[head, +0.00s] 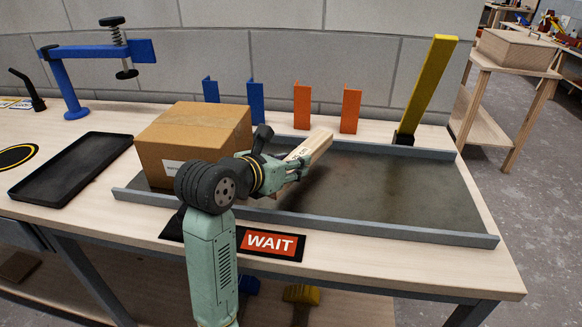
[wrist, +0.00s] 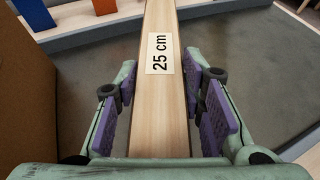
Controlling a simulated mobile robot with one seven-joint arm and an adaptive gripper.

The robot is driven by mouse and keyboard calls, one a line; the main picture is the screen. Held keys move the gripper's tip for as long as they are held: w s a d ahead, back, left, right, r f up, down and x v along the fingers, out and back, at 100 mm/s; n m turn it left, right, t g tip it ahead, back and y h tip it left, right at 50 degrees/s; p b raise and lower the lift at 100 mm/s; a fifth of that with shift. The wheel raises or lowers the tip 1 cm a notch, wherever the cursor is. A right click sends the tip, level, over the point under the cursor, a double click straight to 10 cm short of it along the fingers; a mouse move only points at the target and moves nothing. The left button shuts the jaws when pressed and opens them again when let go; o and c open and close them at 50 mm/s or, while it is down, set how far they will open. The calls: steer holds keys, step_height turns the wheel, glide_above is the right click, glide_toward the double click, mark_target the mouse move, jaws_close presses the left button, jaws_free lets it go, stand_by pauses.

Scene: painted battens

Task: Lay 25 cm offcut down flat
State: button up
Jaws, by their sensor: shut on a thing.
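The 25 cm offcut (head: 318,146) is a pale wooden batten with a white "25 cm" label, which reads clearly in the wrist view (wrist: 160,110). My gripper (head: 298,168) is shut on it, with purple pads (wrist: 160,98) along both its sides. The offcut points away from my gripper, over the dark grey work surface (head: 400,195) with raised grey rails. It appears held above that surface; its exact height and tilt I cannot tell. Its near end is hidden by my gripper.
A cardboard box (head: 190,140) stands close left of my gripper. Orange brackets (head: 302,106), blue brackets (head: 256,102) and a yellow post (head: 427,85) stand along the back. A WAIT sign (head: 270,243) lies in front. A black tray (head: 70,168) is at left. The dark surface's right side is clear.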

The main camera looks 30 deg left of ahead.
steer(key=shift+w+a+f, duration=0.15)
steer(key=shift+w, duration=0.4)
steer(key=shift+f+p, duration=0.5)
steer(key=shift+f, duration=1.15)
steer(key=shift+f, duration=0.2)
steer(key=o, duration=1.3)
steer(key=shift+c, duration=0.2)
